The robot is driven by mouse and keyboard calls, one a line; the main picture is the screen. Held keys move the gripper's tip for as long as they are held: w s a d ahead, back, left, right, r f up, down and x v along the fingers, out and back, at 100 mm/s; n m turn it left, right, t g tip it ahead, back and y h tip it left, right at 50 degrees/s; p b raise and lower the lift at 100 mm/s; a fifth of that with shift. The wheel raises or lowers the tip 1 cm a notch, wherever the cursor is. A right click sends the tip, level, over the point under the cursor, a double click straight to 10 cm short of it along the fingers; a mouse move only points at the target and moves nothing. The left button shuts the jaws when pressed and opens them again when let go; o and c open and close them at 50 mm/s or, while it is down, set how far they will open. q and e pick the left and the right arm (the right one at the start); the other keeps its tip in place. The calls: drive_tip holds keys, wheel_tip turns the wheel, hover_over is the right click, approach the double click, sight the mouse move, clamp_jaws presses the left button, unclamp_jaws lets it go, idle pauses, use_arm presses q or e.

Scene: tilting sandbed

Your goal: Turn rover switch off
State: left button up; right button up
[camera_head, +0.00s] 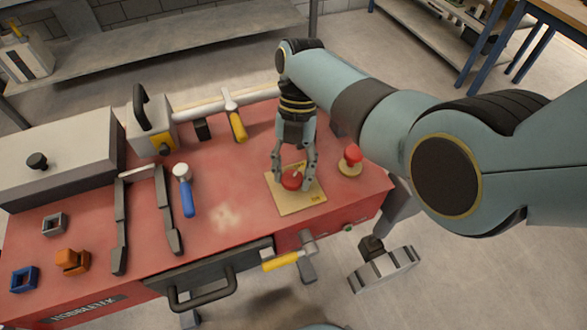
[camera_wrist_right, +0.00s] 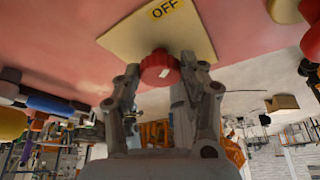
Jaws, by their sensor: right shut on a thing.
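The rover switch is a red round knob (camera_head: 291,181) on a tan square plate (camera_head: 287,206) at the right part of the red bench top. My right gripper (camera_head: 293,176) comes down from above with its fingers on either side of the knob, shut on it. In the right wrist view the red knob (camera_wrist_right: 158,68) sits between the fingertips (camera_wrist_right: 160,76) and has a small pale mark. Which way the knob points I cannot tell. My left gripper is not in view.
A red mushroom-shaped button (camera_head: 352,154) stands close to the right of the plate. A blue-handled tool (camera_head: 186,196), a yellow-handled tool (camera_head: 238,126) and a grey box (camera_head: 65,160) lie further left. A yellow-handled valve (camera_head: 282,260) sticks out at the bench's front.

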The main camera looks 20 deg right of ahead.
drive_tip(key=shift+n+h, duration=0.3)
drive_tip(key=shift+n, duration=0.5)
drive_tip(key=o, duration=1.2)
drive_tip(key=v, duration=1.2)
drive_tip(key=shift+w, duration=0.15)
drive_tip(key=shift+f, duration=0.1)
